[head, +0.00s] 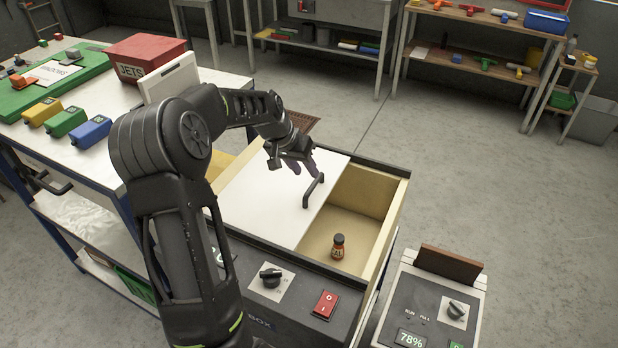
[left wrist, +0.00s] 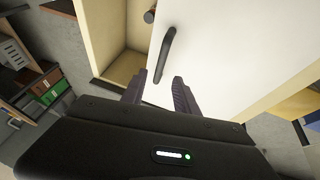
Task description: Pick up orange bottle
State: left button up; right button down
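A small orange bottle (head: 338,247) with a dark cap stands upright in the uncovered right part of a wooden-walled box (head: 358,205). A small dark round thing (left wrist: 149,16) at the top of the left wrist view may be its cap. A white sliding lid (head: 262,205) with a black bar handle (head: 314,190) covers the rest of the box; the handle also shows in the left wrist view (left wrist: 167,48). My left gripper (head: 294,163) is above the lid near the handle. Its fingers (left wrist: 159,88) are apart with nothing between them. My right gripper is out of view.
A dark front panel with a black knob (head: 270,276) and a red switch (head: 325,304) borders the box. A control unit (head: 430,310) reading 78% stands at the right. A table at left holds a red JETS box (head: 146,58) and colored blocks.

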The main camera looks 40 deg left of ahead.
aim_at(337, 251)
jog(key=k+l, duration=0.15)
jog(key=l, duration=0.2)
jog(key=k+l, duration=0.1)
jog(key=l, duration=0.2)
jog(key=k+l, duration=0.15)
jog(key=l, duration=0.2)
jog(key=k+l, duration=0.1)
jog(key=l, duration=0.2)
